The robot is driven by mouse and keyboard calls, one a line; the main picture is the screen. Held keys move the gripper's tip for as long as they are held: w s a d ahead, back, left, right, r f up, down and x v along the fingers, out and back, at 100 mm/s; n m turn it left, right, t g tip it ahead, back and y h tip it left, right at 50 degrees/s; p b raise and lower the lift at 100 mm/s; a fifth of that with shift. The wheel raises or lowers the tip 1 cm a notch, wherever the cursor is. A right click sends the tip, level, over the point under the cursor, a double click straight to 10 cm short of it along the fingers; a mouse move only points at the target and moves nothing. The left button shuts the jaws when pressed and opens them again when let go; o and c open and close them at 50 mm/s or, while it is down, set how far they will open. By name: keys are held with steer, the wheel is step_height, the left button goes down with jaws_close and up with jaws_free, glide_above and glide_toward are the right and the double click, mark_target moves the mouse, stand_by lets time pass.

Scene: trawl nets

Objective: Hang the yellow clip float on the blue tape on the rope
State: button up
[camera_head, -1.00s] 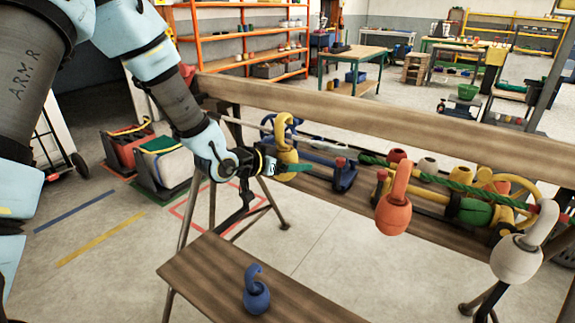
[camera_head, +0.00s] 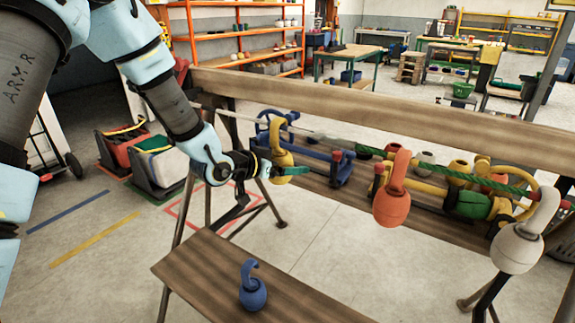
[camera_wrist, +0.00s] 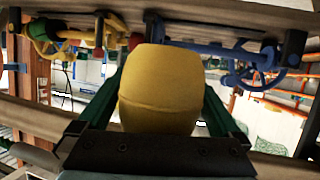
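The yellow clip float (camera_head: 281,158) is upright with its hook at the top, near the left part of the rope (camera_head: 510,188). My gripper (camera_head: 297,172) is around its body. In the wrist view, the float (camera_wrist: 160,88) fills the space between the two green fingers (camera_wrist: 160,115), which appear to press its sides. The hook overlaps the pale stretch of rope in the head view; I cannot tell whether it is over the rope or in front of it. The blue tape is not clearly visible; the float or the blue frame may hide it.
An orange float (camera_head: 391,205) and a white float (camera_head: 517,248) hang farther right. A blue float (camera_head: 253,290) stands on the low bench (camera_head: 215,262). A wooden beam (camera_head: 370,112) runs behind the rope. A blue frame (camera_head: 340,170) and yellow gear are close behind.

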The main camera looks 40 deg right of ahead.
steer(key=shift+a, duration=0.1)
steer(key=b+v, duration=0.2)
steer(key=v, duration=0.8)
steer(key=shift+a+r, duration=0.2)
steer(key=shift+a, duration=0.1)
steer(key=w+a+f+n+t+y, duration=0.1)
steer(key=w+a+n+t+y, duration=0.25)
steer(key=w+a, duration=0.45)
steer(key=w+a+f+n+t+y, duration=0.25)
steer(key=w+a+y, duration=0.2)
steer(key=a, duration=0.75)
steer(key=s+a+r+n+g+y, duration=0.1)
steer(key=s+a+n, duration=0.3)
steer(key=a, duration=0.7)
steer(key=s+a+r+n+g+y, duration=0.1)
steer(key=s+a+n+g+y, duration=0.2)
steer(key=a, duration=0.8)
steer(key=s+n+y, duration=0.1)
steer(key=n, duration=0.1)
steer(key=shift+s+n+g, duration=0.2)
steer(key=shift+n+g, duration=0.1)
steer(key=shift+g, duration=0.1)
